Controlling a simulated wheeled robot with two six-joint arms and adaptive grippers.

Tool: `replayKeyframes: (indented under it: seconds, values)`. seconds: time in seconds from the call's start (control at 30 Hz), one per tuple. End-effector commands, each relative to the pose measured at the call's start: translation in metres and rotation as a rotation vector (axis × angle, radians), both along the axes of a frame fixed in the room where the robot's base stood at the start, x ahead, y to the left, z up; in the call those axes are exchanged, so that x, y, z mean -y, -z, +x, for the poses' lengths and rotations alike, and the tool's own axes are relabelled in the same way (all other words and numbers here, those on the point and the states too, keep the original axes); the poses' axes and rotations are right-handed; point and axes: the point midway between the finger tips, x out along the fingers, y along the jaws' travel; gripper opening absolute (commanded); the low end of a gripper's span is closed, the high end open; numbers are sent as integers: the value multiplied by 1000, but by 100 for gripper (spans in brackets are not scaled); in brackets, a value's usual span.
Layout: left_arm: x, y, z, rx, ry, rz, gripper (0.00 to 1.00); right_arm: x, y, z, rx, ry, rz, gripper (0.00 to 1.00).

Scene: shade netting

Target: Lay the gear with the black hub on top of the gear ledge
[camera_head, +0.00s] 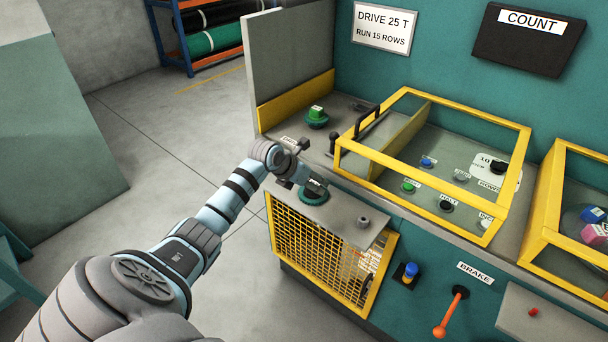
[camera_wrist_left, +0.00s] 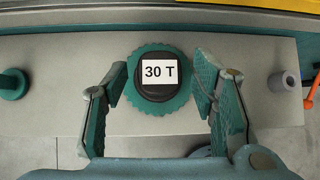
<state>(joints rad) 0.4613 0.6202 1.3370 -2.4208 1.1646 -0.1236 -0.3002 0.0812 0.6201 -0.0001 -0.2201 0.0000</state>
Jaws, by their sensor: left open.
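The gear with the black hub, a teal toothed disc (camera_head: 312,197), lies flat on the grey ledge (camera_head: 340,218) over the yellow mesh guard. The bare ledge also shows there (camera_wrist_left: 70,60). My left gripper (camera_head: 306,172) is above the gear in the head view. In the wrist view its open fingers (camera_wrist_left: 160,82) stand either side of the gear; I cannot tell whether they touch its rim. My right gripper is not in view.
A grey peg (camera_head: 363,221) stands on the ledge right of the gear. A teal round piece (camera_wrist_left: 12,84) is at the ledge's left. A green knob-like piece (camera_head: 316,117) sits on the console behind. A yellow-framed cover (camera_head: 432,195) and an orange brake lever (camera_head: 449,313) are to the right.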

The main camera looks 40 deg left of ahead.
Motion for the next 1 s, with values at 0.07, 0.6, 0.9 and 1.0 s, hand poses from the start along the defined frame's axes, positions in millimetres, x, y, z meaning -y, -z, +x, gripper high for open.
replayKeyframes:
  seconds: [0.07,0.6,0.9,1.0]
  values:
    - [-2,-12,-9,0,1,5,53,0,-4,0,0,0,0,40]
    - [-5,-88,-73,-2,1,1,53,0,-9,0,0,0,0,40]
    - [-5,-88,-72,-2,1,-1,53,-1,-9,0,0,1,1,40]
    - [-5,-88,-72,-2,1,-1,53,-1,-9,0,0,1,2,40]
